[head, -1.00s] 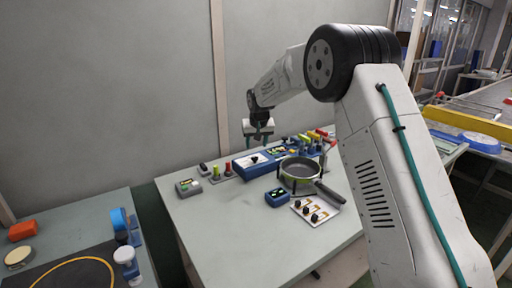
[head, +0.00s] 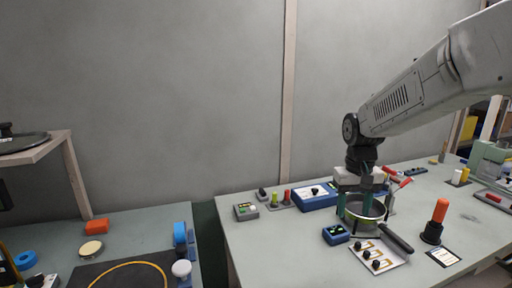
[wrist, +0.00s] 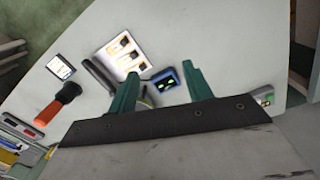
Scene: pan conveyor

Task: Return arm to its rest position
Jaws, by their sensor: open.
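My gripper (head: 366,185) hangs pointing down over the right-hand table, by the pan (head: 366,217) with its dark handle. In the wrist view my gripper (wrist: 160,92) shows two green fingers spread apart with nothing between them that I can see held. The pan is mostly hidden there, with its handle (wrist: 98,76) reaching out past the left finger. Whether the fingertips touch the pan I cannot tell.
On the table (head: 280,245) stand a blue box (head: 336,234), a white switch panel (head: 379,256), an orange-handled tool (head: 438,215), a larger blue unit (head: 316,198) and a grey box (head: 246,211). A second table (head: 140,225) stands left; the wall is behind.

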